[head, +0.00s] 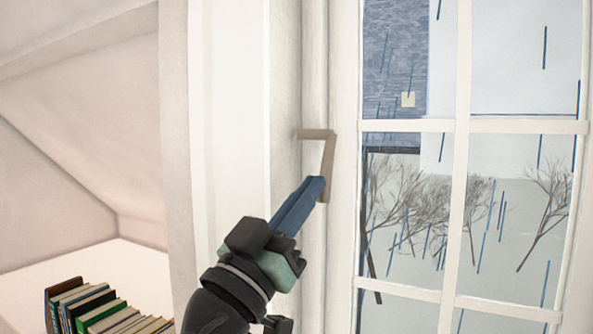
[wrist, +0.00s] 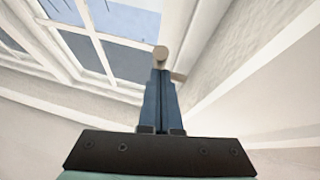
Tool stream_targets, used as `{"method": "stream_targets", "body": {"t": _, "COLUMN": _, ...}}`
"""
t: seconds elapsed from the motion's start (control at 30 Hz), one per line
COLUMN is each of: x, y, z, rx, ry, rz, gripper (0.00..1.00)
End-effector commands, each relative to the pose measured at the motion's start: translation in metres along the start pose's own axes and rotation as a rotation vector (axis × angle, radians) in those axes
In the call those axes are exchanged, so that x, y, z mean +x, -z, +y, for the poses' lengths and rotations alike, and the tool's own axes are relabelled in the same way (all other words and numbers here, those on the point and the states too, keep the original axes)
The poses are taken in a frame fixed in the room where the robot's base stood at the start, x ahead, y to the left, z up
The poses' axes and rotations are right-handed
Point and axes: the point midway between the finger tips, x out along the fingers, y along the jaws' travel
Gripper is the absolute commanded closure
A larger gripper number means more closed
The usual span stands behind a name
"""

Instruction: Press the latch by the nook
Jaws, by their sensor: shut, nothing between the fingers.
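The latch (head: 328,160) is a beige-brown, bent lever on the white window frame, beside the nook. Its short arm points left at the top and its longer arm hangs down. My gripper (head: 319,184) is shut and empty, with its blue fingers pointing up and right at the lower end of the latch. In the wrist view the shut fingers (wrist: 160,72) overlap the latch, whose round end (wrist: 160,53) shows just beyond their tips. I cannot tell whether the tips touch it.
The nook (head: 70,170) with a sloped ceiling lies at the left, with a row of books (head: 105,312) at its bottom. A white post (head: 228,120) stands between nook and window. The paned window (head: 460,200) fills the right side.

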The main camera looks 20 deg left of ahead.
Motion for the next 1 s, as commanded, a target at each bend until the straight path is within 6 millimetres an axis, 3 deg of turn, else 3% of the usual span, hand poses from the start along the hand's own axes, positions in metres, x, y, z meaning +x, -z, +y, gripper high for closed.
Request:
{"method": "stream_targets", "body": {"t": 0.03, "x": -0.004, "y": -0.012, "z": 0.000, "rx": 0.001, "ry": -0.006, "rz": 0.026, "gripper": 1.00}}
{"method": "stream_targets", "body": {"t": 0.17, "x": -0.001, "y": -0.017, "z": -0.002, "rx": 0.010, "ry": -0.015, "rz": 0.094, "gripper": 1.00}}
{"method": "stream_targets", "body": {"t": 1.0, "x": 0.012, "y": -0.029, "z": -0.005, "rx": 0.013, "ry": -0.016, "rz": 0.099, "gripper": 1.00}}
